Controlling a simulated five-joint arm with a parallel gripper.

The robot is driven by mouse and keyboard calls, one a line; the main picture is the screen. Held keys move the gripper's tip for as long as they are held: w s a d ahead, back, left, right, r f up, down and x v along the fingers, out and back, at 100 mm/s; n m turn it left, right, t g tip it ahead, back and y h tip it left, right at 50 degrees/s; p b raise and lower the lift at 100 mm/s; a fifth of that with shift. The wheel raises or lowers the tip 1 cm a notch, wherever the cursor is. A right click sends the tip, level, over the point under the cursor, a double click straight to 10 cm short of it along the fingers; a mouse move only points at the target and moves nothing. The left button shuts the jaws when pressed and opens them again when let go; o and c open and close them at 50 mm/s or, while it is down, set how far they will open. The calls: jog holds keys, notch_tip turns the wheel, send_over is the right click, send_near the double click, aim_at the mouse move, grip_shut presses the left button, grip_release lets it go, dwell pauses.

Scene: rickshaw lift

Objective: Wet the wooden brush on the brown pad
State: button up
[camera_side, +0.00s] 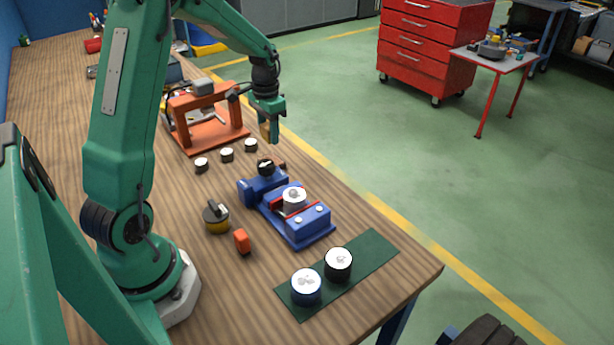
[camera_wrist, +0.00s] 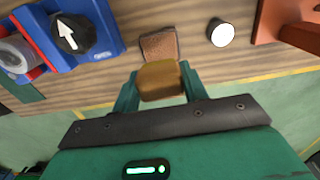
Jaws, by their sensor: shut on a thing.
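My gripper (camera_wrist: 160,88) is shut on the wooden brush (camera_wrist: 160,80), a yellow-brown block between its fingers. In the side view, my gripper (camera_side: 269,112) points down and holds the brush (camera_side: 265,130) above the bench near its far edge. The brown pad (camera_wrist: 159,43) lies on the bench in the wrist view, just beyond the brush. The brush overlaps the pad's near edge in that picture. I cannot tell whether they touch, though in the side view the brush looks raised.
A blue vise (camera_side: 309,220) with a black arrow knob (camera_wrist: 72,34) stands beside the pad. An orange frame (camera_side: 205,138) stands behind, with several white-topped discs (camera_side: 227,154) before it. A green mat (camera_side: 355,275) holds two white-topped cylinders. The bench edge is close to my gripper.

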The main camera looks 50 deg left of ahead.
jog(key=shift+f, duration=0.25)
jog(key=shift+f, duration=2.75)
jog(key=shift+f, duration=0.65)
dwell(0.9)
jog(key=shift+r, duration=3.6)
jog(key=d+r, duration=0.5)
jog(key=d, duration=0.5)
jog(key=d+r, duration=0.5)
jog(key=d, duration=0.6)
jog(key=shift+r, duration=0.2)
